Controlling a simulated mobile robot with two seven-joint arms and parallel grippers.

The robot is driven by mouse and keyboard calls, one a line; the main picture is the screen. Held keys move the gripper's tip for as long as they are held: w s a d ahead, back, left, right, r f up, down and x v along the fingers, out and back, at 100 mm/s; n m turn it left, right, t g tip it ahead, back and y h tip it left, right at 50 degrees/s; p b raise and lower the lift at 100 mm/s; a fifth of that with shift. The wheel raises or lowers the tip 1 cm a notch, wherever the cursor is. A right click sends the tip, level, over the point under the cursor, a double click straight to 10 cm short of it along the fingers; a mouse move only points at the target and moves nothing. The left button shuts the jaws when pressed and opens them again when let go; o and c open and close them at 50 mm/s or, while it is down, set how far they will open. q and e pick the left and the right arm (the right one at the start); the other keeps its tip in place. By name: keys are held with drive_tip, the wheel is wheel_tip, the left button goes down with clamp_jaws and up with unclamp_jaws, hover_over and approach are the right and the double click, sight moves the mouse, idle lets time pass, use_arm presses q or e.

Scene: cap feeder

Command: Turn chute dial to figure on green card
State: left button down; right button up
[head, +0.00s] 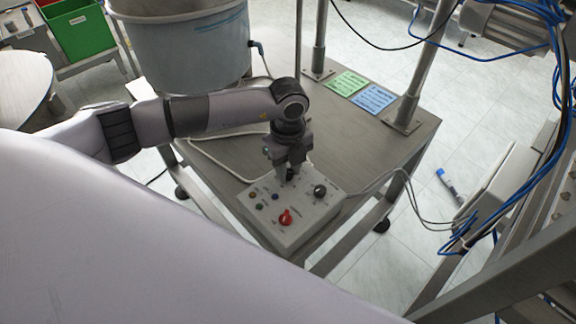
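A light grey control box (263,225) sits on the metal table. It carries a red knob (286,217), a black dial (320,190) on its right side, and another dark knob (291,174) near its back edge. Which one is the chute dial I cannot read. The green card (347,83) lies flat near the back of the table; its figure is too small to read. My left gripper (288,168) points down over the back of the box, with its fingertips at the dark back knob. I cannot tell whether they touch or grip it. My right gripper is out of view.
A blue card (373,98) lies beside the green one. A large grey feeder bowl (190,50) stands behind my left arm. Metal posts (425,70) rise from the table (395,145). Cables run from the box to the right.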

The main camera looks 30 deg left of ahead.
use_arm(q)
drive_tip(key=shift+m, duration=0.5)
drive_tip(key=m+b, duration=0.3)
drive_tip(key=m, duration=0.2)
drive_tip(key=shift+m, duration=0.3)
drive_tip(key=m+b, duration=0.2)
drive_tip(key=m, duration=0.1)
drive_tip(key=shift+m, duration=0.3)
drive_tip(key=m+b, duration=0.2)
drive_tip(key=m, duration=0.1)
drive_tip(key=shift+f+m, duration=0.1)
drive_tip(key=shift+m, duration=0.2)
drive_tip(key=m+b, duration=0.1)
drive_tip(key=m, duration=0.1)
drive_tip(key=shift+m, duration=0.4)
drive_tip(key=m+b, duration=0.2)
drive_tip(key=shift+m, duration=0.3)
drive_tip(key=m+b, duration=0.1)
drive_tip(key=m, duration=0.2)
drive_tip(key=shift+b, duration=0.3)
drive_tip(key=shift+m+b, duration=0.35)
drive_tip(key=shift+m, duration=0.45)
drive_tip(key=shift+r, duration=0.2)
